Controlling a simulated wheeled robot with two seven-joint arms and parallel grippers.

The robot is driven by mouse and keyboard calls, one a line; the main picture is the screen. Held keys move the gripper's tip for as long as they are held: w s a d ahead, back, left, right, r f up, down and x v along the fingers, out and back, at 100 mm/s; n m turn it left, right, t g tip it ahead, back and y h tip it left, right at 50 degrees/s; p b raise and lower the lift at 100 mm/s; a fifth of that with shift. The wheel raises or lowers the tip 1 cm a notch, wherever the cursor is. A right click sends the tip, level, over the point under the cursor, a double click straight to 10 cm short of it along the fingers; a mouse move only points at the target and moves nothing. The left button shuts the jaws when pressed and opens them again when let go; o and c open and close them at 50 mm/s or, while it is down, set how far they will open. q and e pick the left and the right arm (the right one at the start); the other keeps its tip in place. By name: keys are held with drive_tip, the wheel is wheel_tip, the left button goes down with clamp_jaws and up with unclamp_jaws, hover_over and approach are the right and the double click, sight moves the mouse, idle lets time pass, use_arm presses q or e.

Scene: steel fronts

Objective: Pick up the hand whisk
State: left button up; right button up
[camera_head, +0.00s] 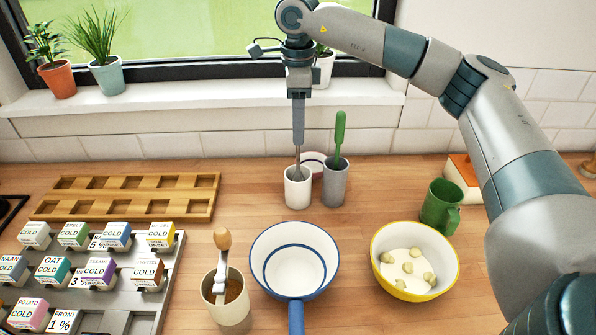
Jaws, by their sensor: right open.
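The hand whisk (298,168) appears to be the thin grey metal tool standing upright in a white cup (298,193) near the back of the counter. My right gripper (298,140) comes down from above, seen edge-on. Its fingers point straight down over the upper part of the whisk and hide most of its handle. The jaws are open, and I cannot tell whether they touch the whisk. My left gripper is not in view.
A grey cup (335,187) with a green-handled tool (340,132) stands close on the right of the white cup. In front are a blue-rimmed pan (295,262), a yellow bowl (414,262), a green mug (440,208) and a canister (234,312) with a wooden-handled tool.

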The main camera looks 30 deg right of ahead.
sight(298, 161)
drive_tip(key=f+p, duration=0.2)
drive_tip(key=f, duration=0.1)
drive_tip(key=shift+s+a+f, duration=0.1)
drive_tip(key=shift+s+f, duration=0.1)
drive_tip(key=shift+f, duration=0.7)
clamp_jaws()
